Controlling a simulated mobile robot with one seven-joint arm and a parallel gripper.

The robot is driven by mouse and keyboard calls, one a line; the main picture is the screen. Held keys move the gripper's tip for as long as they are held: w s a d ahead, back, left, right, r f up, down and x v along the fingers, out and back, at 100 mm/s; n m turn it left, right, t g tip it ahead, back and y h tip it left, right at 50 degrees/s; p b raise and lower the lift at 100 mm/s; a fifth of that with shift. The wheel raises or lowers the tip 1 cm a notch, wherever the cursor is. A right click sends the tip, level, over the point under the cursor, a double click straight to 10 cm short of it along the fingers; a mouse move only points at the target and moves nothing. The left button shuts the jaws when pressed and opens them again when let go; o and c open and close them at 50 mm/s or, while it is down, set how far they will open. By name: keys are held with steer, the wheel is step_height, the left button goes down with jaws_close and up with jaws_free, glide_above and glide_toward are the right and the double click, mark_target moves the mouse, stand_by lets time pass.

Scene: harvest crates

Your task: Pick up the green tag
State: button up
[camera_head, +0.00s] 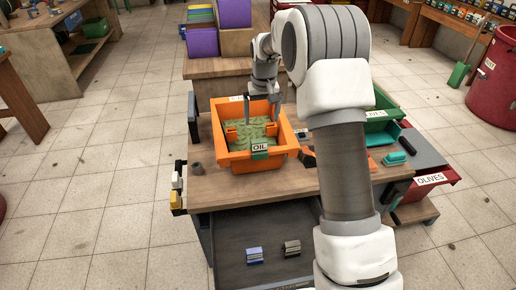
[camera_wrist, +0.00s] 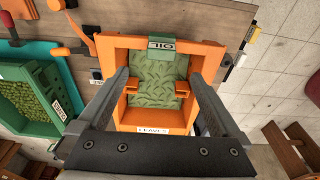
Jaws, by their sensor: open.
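The green tag (camera_head: 260,154) hangs on the near wall of an orange crate (camera_head: 238,163), with a white OIL label on it. In the wrist view the green tag (camera_wrist: 162,46) sits over the crate's top rim (camera_wrist: 190,42), with its lettering upside down. My gripper (camera_head: 262,116) is open and empty, pointing down over the crate, on the far side of the tag. In the wrist view the fingertips (camera_wrist: 159,76) are spread wide over the crate's green contents, apart from the tag.
A green crate labelled OLIVES (camera_head: 379,115) stands to the right on the wooden table (camera_head: 210,187). Purple crates (camera_head: 201,42) stand behind. The tabletop's near left is mostly clear.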

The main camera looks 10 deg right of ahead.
mark_target(259, 141)
steer(key=f, duration=0.5)
steer(key=w+f+b, duration=0.1)
steer(key=f, duration=0.1)
steer(key=shift+f, duration=0.2)
steer(key=shift+w+a+f+b, duration=0.1)
steer(key=shift+w+f+b, duration=0.15)
steer(key=shift+f, duration=0.65)
steer(key=shift+w+f+b, duration=0.1)
steer(key=shift+w+f, duration=0.2)
steer(key=shift+f, duration=0.55)
steer(key=shift+w+a+f+b, duration=0.1)
steer(key=shift+w+f+b, duration=0.15)
steer(key=shift+f, duration=0.65)
steer(key=c, duration=1.3)
steer(key=shift+o, duration=0.2)
steer(key=shift+r, duration=0.15)
